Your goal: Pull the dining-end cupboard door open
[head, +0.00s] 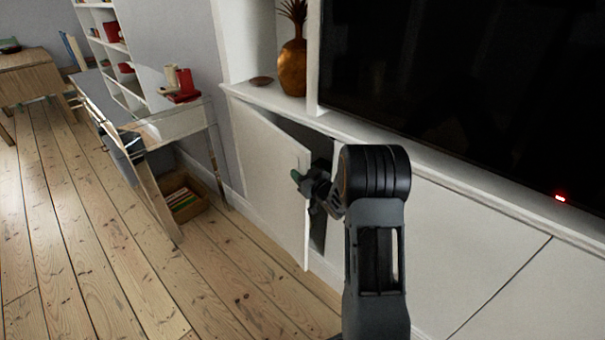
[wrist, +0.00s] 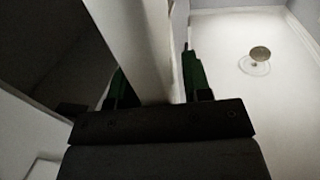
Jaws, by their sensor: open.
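The white cupboard door (head: 270,172) at the left end of the low built-in unit stands partly open, with a dark gap above and behind it. My gripper (head: 305,186) is at the free edge of this door. In the wrist view my gripper (wrist: 156,65) is open, with one green finger on each side of a white door edge (wrist: 140,45). I cannot tell whether either finger touches it. A round knob (wrist: 260,54) stands on the white panel right of the fingers. The cupboard's inside is mostly dark and hidden.
A white desk (head: 180,122) and wooden box (head: 183,195) stand left of the door. Floorboards (head: 95,250) in front are clear.

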